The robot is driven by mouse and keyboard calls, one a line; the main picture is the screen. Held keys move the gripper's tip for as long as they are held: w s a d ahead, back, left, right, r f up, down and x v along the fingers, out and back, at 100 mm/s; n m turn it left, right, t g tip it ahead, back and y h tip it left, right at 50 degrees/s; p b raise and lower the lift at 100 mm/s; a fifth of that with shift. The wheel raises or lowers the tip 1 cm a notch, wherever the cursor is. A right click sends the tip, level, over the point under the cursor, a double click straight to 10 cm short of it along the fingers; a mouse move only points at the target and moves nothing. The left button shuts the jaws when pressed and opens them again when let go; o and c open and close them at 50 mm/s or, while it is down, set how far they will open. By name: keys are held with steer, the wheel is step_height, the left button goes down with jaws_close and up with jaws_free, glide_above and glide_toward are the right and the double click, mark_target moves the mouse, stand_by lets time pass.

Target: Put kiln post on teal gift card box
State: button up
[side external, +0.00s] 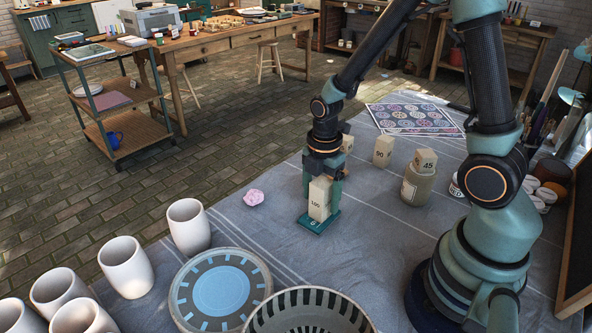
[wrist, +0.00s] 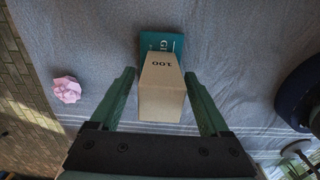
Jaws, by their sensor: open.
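The kiln post (side external: 319,198) is a beige block marked 100. It stands upright on the flat teal gift card box (side external: 312,226) on the grey cloth. In the wrist view the post (wrist: 162,95) rises toward the camera, and the teal box (wrist: 150,41) shows past its far end. My gripper (side external: 321,188) is open, pointing down around the post. In the wrist view its green fingers (wrist: 158,76) stand on either side of the post, with a gap visible at the left and the right finger close to it. Part of the box is hidden under the post.
A post marked 90 (side external: 382,152) and a jar (side external: 416,187) topped by a block marked 45 (side external: 426,160) stand to the right. A pink lump (side external: 253,198) lies left. White cups (side external: 188,227) and a blue-patterned plate (side external: 184,299) are in front.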

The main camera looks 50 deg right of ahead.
step_height(320, 180, up, 10)
steer(key=shift+f, duration=0.1)
steer(key=shift+r+m, duration=0.3)
steer(key=shift+r, duration=0.3)
steer(key=s+a+r+m+t, duration=0.1)
steer(key=r+m, duration=0.3)
steer(key=m, duration=0.4)
steer(key=s+a+r+m+t, duration=0.1)
steer(key=s+r+m+t, duration=0.2)
steer(key=m, duration=0.6)
step_height(320, 180, up, 2)
steer(key=shift+r+t, duration=0.15)
steer(key=shift+t, duration=0.65)
